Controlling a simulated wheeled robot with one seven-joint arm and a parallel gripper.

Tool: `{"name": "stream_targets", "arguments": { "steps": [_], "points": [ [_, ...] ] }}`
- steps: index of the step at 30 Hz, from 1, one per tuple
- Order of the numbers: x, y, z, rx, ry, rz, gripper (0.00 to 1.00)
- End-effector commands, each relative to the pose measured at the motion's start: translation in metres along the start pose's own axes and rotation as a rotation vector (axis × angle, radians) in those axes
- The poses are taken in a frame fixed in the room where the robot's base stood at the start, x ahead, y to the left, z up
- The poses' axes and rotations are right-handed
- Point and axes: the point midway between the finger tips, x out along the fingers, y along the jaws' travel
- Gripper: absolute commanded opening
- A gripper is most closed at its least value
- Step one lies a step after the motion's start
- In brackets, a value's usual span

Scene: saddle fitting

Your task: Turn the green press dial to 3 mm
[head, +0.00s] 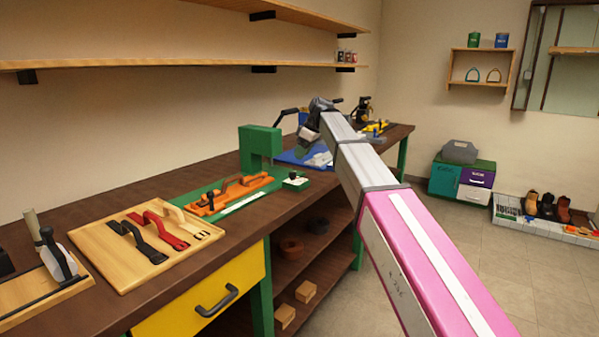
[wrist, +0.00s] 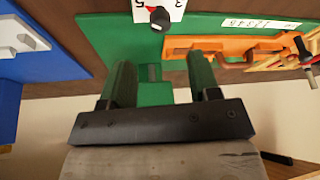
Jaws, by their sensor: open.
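The green press (head: 260,143) stands on the bench; its green base also shows in the wrist view (wrist: 105,40). Its dial has a white face (wrist: 172,7) and a black knob (wrist: 158,19), at the top edge of the wrist view. The exact reading cannot be told. In the head view the dial box (head: 296,184) sits at the base's right end. My gripper (wrist: 160,68) is open and empty, its fingers apart from the knob.
An orange clamp-like fixture (head: 236,192) lies on the press base beside a number strip (wrist: 260,23). A wooden board (head: 125,262) with several strap tools lies nearer.

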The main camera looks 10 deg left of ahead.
Motion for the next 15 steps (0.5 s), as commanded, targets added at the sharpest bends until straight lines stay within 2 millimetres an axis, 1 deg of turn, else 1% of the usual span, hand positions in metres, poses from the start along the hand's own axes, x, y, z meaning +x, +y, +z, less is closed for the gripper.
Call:
{"name": "stream_targets", "arguments": {
  "steps": [1, 3, 9, 15],
  "points": [
    [0.01, -0.001, 0.0, 0.0, -0.001, -0.001, 0.56],
    [0.023, -0.001, 0.0, 0.001, -0.002, -0.002, 0.56],
    [0.057, 0.0, 0.001, 0.002, -0.002, -0.001, 0.56],
    [0.081, 0.0, 0.0, 0.002, -0.002, 0.0, 0.56]
  ]
}}
